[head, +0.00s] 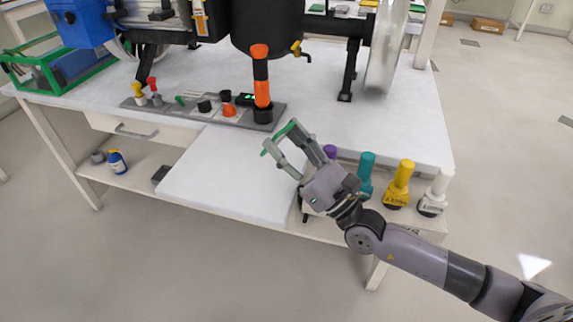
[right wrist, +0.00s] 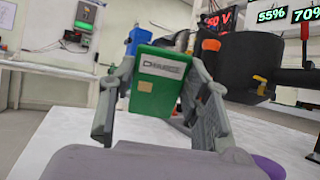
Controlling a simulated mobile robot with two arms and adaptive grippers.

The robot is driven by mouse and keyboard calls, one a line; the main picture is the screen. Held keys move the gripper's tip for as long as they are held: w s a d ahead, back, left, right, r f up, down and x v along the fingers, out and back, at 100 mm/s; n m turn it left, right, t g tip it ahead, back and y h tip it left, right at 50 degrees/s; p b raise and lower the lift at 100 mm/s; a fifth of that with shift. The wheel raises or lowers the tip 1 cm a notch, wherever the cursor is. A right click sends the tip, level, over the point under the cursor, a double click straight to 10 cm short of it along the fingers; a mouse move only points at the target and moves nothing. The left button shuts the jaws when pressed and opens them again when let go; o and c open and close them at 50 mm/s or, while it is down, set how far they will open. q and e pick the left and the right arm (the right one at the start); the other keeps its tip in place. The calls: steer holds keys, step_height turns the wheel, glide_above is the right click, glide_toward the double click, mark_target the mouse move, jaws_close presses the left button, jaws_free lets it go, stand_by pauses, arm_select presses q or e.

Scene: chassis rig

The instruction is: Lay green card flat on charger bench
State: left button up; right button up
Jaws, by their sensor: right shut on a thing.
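My right gripper (head: 279,138) is shut on the green card (head: 283,132), which shows nearly edge-on between the fingertips in the head view. My left gripper is not in view.
A control panel (head: 190,113) with knobs and an orange-black handle (head: 261,85) stands behind and left of the gripper. Purple, teal (head: 366,165), yellow (head: 400,180) and white (head: 438,188) handled items stand at right. The bench's front-left surface is bare.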

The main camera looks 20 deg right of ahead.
steer(key=shift+f+b, duration=0.5)
steer(key=shift+f, duration=1.85)
steer(key=shift+f, duration=0.1)
steer(key=o, duration=0.8)
steer(key=shift+o, duration=0.2)
